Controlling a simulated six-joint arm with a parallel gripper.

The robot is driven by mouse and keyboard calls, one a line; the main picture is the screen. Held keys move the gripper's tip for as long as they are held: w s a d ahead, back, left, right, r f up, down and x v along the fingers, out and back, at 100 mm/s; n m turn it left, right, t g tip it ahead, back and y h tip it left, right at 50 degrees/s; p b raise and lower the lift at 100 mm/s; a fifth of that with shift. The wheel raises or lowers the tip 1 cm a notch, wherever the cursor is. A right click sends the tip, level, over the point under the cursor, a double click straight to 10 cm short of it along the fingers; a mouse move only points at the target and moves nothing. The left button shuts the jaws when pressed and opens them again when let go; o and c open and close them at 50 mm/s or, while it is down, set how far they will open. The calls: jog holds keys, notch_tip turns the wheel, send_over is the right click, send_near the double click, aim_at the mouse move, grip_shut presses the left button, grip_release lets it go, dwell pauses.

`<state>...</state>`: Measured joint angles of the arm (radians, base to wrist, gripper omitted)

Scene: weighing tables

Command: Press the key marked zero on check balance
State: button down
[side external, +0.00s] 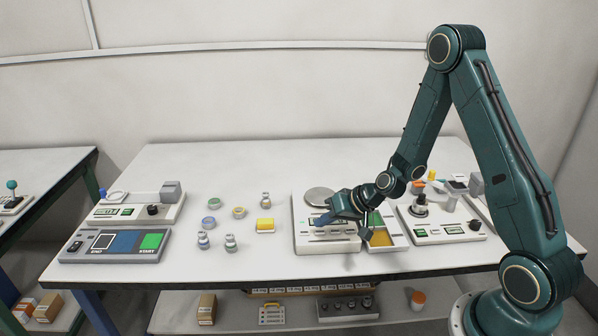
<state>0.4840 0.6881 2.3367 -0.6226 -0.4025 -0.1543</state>
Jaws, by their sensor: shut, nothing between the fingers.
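A white balance (308,242) with a round grey pan (320,196) stands near the middle of the table. I take it for the check balance, but its labels are too small to read. A row of keys runs along its front panel, and I cannot tell which is marked zero. My gripper (363,232) is shut and empty, pointing down over the right part of this balance. The hand hides part of the panel. I cannot tell whether the fingertips touch anything.
A tray with green and yellow sections (384,239) adjoins the balance on its right. Another device (445,230) stands further right. A control panel (115,246) and another instrument (135,210) are far left.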

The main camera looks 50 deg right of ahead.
aim_at(324, 233)
jog(key=shift+f, duration=0.8)
dwell(0.9)
jog(key=shift+r, duration=0.8)
dwell(0.4)
jog(key=shift+r, duration=2.5)
